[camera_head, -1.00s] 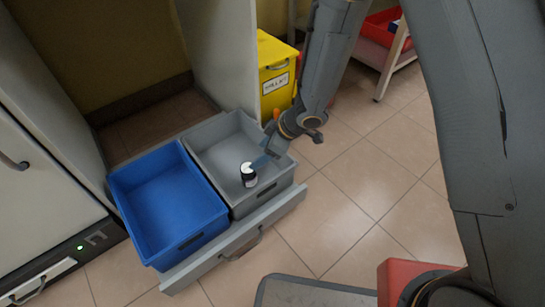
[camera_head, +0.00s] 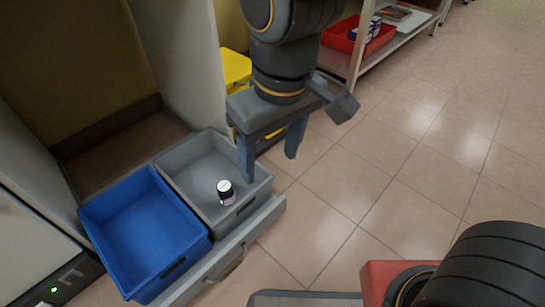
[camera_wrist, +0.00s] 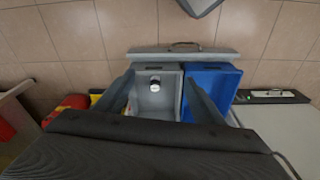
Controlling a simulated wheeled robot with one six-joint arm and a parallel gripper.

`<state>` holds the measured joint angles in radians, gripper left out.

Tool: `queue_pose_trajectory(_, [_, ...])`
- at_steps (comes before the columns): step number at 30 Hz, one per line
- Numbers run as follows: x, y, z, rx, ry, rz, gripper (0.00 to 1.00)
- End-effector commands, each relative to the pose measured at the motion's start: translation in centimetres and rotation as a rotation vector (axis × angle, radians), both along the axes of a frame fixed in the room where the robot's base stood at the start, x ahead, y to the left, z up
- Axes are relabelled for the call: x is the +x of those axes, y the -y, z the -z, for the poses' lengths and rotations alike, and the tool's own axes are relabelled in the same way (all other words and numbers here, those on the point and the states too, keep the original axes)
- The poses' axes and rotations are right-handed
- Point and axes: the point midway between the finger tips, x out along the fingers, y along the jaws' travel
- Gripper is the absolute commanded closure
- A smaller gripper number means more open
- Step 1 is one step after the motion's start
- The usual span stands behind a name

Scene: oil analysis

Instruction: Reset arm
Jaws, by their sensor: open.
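My gripper (camera_head: 268,160) is open and empty. Its two blue-grey fingers point down, spread apart, above and beside the right edge of the grey bin in the head view. In the wrist view the fingers of my gripper (camera_wrist: 158,92) frame the grey bin from a distance. A small dark bottle with a white label and top (camera_head: 226,189) stands in the grey bin (camera_head: 192,165), apart from the fingers. It also shows in the wrist view (camera_wrist: 155,85).
A blue bin (camera_head: 140,232) sits beside the grey bin in an open drawer (camera_head: 235,252). A yellow container (camera_head: 236,68) stands behind my gripper. A red tray (camera_head: 345,36) lies on a shelf at the back. The tiled floor (camera_head: 420,190) to the right is open.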

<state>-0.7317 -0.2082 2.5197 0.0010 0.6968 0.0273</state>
Motion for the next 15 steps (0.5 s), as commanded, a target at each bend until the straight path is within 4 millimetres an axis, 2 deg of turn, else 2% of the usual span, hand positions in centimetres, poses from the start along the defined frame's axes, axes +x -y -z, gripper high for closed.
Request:
queue_pose_trajectory(1, [-1.6, 0.1, -0.6, 0.014, -0.027, 0.006, 0.37])
queue_pose_trajectory(3, [-3.3, 0.3, -1.0, 0.026, -0.065, 0.017, 0.37])
queue_pose_trajectory(6, [-4.8, 0.4, -1.3, 0.036, -0.096, 0.022, 0.37])
queue_pose_trajectory(15, [-5.1, 0.4, -1.4, 0.038, -0.106, 0.024, 0.37])
